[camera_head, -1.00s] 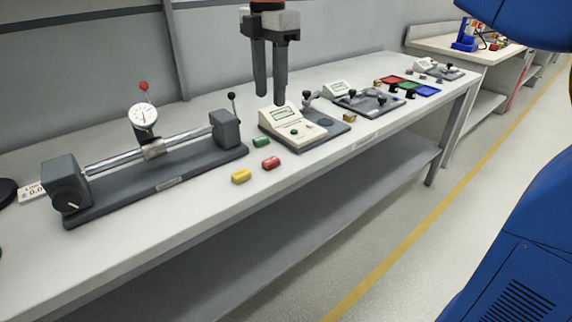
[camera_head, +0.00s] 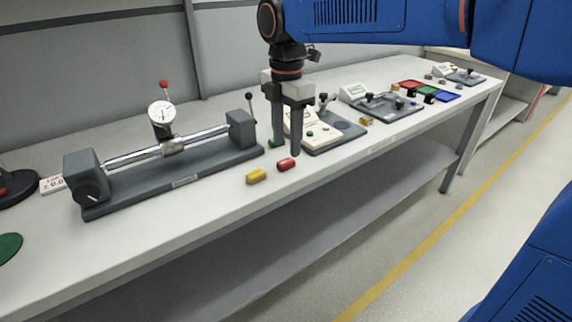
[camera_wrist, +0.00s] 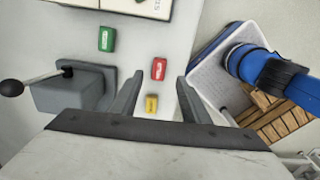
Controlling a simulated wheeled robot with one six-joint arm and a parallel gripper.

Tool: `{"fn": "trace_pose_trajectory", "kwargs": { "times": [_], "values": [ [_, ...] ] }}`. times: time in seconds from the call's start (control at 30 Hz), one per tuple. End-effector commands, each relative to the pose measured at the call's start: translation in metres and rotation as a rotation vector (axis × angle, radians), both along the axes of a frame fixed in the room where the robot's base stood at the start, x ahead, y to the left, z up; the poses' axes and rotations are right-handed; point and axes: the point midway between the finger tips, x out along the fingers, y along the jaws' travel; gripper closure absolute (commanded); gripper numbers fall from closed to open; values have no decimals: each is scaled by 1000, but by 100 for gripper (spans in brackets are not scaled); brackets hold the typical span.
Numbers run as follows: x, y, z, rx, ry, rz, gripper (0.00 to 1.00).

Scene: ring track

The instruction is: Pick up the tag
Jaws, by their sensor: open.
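Three small coloured pieces lie on the bench: a yellow one (camera_head: 257,176), a red one (camera_head: 287,164) and a green one (camera_head: 272,143), partly hidden by a finger. I cannot tell which is the tag. In the wrist view the yellow (camera_wrist: 151,103), red (camera_wrist: 158,69) and green (camera_wrist: 106,39) pieces show light marks on top. My gripper (camera_head: 287,148) points down, open and empty, just behind the red piece in the head view. In the wrist view my gripper (camera_wrist: 158,85) has the red and yellow pieces between its fingers' lines; the green one is outside, left.
A dial-gauge bench fixture (camera_head: 180,176) stands left of the pieces. A cream device on a dark base (camera_head: 336,136) stands close right of my gripper. A white printed card (camera_head: 52,184) lies at far left. The bench's front strip (camera_head: 190,218) is clear.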

Motion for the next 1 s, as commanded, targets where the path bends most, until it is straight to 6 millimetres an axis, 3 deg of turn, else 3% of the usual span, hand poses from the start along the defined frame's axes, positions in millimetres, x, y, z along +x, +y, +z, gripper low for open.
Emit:
{"fn": "trace_pose_trajectory", "kwargs": {
  "times": [0.4,0.7,0.73,0.9,1.0],
  "values": [
    [2,1,-47,-1,1,0,58],
    [2,1,-52,-1,1,0,58],
    [2,1,-52,-1,1,0,60],
    [2,1,-51,-1,1,0,100],
    [2,1,-51,0,0,0,100]
  ]
}}
